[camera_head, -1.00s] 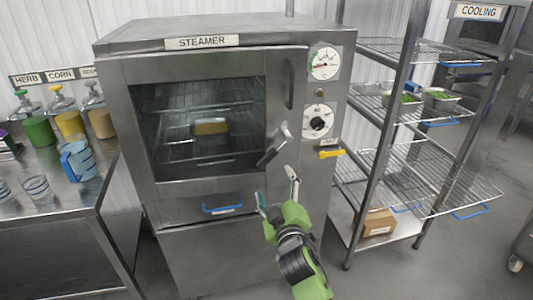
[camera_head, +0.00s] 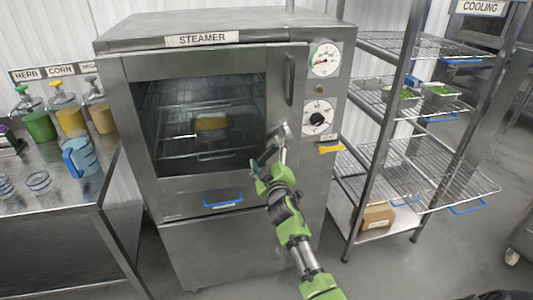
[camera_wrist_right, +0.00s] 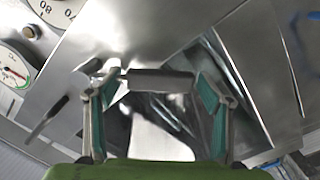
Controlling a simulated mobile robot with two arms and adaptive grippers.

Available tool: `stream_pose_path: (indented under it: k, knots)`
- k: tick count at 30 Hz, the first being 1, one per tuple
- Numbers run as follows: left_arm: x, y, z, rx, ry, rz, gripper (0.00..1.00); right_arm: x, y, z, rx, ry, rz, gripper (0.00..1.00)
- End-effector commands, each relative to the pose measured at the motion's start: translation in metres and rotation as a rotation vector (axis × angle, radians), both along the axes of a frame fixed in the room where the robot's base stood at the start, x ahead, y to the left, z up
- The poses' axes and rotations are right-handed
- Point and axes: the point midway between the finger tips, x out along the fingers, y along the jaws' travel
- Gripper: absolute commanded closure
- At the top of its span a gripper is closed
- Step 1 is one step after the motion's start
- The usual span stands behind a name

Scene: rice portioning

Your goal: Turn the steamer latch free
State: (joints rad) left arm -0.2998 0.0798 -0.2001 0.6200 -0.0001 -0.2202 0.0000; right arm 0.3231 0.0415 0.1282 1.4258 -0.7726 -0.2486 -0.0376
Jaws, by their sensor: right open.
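The steamer (camera_head: 222,215) stands upright in the middle of the head view, its windowed door closed against the front. Its latch (camera_head: 281,130) is a metal lever on the door's right edge, below the vertical door handle (camera_head: 290,80). My right gripper (camera_head: 268,158) is open at the latch and partly hides its lever. In the right wrist view, the grey lever (camera_wrist_right: 157,80) of the latch spans the gap between the open fingers (camera_wrist_right: 157,100); I cannot tell whether they touch it. My left gripper is out of view.
A gauge (camera_head: 324,60) and a dial (camera_head: 317,118) sit right of the latch. A yellow handle (camera_head: 331,149) juts out below the dial. A wire rack (camera_head: 405,50) stands at right. A table (camera_head: 60,225) with bottles and a blue jug (camera_head: 79,157) stands at left.

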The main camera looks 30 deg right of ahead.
Motion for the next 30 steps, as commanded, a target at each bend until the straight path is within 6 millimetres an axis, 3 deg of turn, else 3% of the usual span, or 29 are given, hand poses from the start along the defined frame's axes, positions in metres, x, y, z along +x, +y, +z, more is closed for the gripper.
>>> stream_pose_path:
  k: [10, 16, 30]
  knots:
    - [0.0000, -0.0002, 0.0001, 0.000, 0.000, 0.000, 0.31, 0.0023, -0.0006, -0.0004, 0.000, 0.001, 0.001, 0.30]
    - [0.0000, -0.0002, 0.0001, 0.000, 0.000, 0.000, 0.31, 0.0022, -0.0006, -0.0006, 0.000, 0.001, 0.001, 0.82]
    - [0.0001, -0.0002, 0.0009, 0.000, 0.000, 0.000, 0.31, 0.0043, 0.0064, 0.0084, 0.112, -0.035, -0.001, 0.83]
